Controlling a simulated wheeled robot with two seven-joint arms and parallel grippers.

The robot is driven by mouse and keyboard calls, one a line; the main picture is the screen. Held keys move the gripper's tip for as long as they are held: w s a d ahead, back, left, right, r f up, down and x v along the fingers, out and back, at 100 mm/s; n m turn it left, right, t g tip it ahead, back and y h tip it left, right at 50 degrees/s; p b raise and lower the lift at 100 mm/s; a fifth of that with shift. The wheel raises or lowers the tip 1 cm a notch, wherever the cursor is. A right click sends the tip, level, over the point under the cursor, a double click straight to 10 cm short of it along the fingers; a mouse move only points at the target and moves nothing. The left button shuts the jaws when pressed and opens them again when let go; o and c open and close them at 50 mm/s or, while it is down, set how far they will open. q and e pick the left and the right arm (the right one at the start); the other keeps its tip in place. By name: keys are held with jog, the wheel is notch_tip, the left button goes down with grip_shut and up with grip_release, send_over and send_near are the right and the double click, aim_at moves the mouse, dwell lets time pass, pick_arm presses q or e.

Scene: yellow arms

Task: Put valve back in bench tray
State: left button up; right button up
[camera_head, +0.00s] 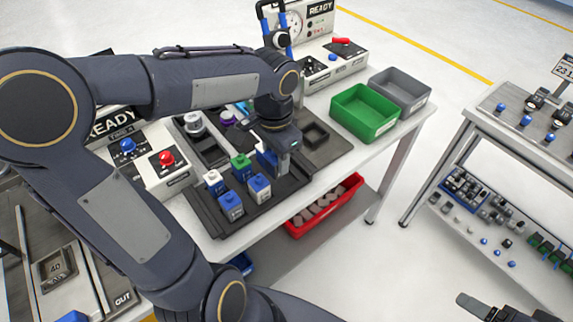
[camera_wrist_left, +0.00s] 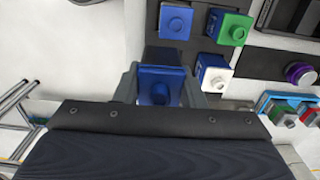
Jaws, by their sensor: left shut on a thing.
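My left gripper (camera_head: 276,172) is shut on a blue valve (camera_wrist_left: 160,84), which sits between its fingers in the left wrist view. In the head view the blue of the held valve (camera_head: 265,157) shows beside the gripper, low over the dark bench tray (camera_head: 218,226). Part of my right gripper (camera_head: 490,307) shows at the bottom right edge.
A green bin (camera_head: 364,110) and a grey bin (camera_head: 400,90) stand at the bench's far right. A control box with a red button (camera_head: 167,159) is left of the tray. A red crate (camera_head: 325,205) sits below the bench. A second table (camera_head: 480,135) stands at right.

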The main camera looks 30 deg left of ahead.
pick_arm(q)
jog(key=w+f, duration=0.2)
jog(key=f, duration=0.1)
jog(key=w+f, duration=0.1)
jog(key=f, duration=0.1)
jog(key=shift+w, duration=0.35)
jog(key=shift+w+f, duration=0.15)
jog(key=shift+f, duration=1.65)
jog(key=o, duration=1)
notch_tip(320, 180, up, 12)
jog(key=s+d+n+t+h, duration=0.1)
jog(key=s+n+t, duration=0.1)
jog(key=s, duration=0.3)
jog(key=s+d+f+n+t+h, duration=0.1)
jog(key=s+n, duration=0.1)
jog(key=s, duration=0.4)
jog(key=s+d+n+t+h, duration=0.1)
jog(key=s+d+n+t, duration=0.1)
jog(key=s, duration=0.4)
jog(key=shift+f+t+h+p, duration=0.3)
jog(key=shift+h, duration=0.1)
